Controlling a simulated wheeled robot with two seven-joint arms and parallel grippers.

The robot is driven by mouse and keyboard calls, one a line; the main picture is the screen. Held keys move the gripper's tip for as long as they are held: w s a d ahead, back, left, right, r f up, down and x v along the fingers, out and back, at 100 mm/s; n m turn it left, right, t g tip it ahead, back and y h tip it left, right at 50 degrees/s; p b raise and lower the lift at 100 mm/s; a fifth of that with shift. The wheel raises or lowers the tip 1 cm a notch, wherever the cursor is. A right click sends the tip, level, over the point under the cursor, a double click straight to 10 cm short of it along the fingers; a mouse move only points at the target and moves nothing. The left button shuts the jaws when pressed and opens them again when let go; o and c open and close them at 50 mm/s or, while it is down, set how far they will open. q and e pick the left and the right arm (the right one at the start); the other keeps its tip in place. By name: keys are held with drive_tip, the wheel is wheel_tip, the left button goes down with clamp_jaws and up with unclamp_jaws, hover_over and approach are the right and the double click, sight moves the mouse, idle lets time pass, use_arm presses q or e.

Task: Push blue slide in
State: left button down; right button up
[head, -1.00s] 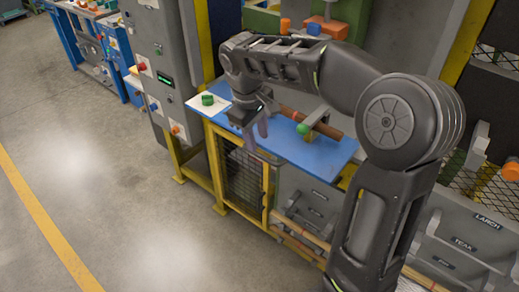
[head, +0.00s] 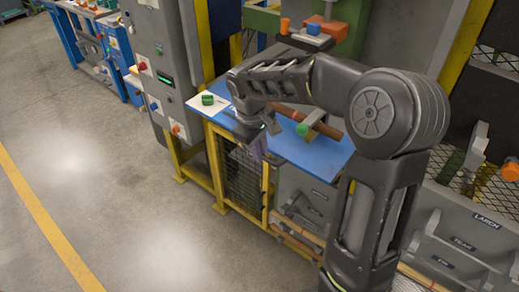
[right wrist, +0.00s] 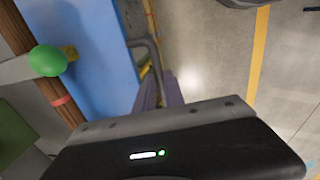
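Blue parts show in the head view: a blue knob (head: 153,106) on the grey cabinet's face, and a blue block (head: 314,28) beside an orange one at the back of the machine. I cannot tell which is the slide. My right gripper (head: 258,150) hangs over the front edge of the blue bench top, apart from both. My left gripper is not in view.
The blue bench top (head: 290,147) carries a brown turned rod (head: 320,128), a green-ended part (head: 303,129) and a green piece (head: 208,99) on a white plate. The grey cabinet (head: 160,45) stands left of it. Open floor (head: 110,200) lies in front.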

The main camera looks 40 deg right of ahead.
clamp_jaws()
idle(0.9)
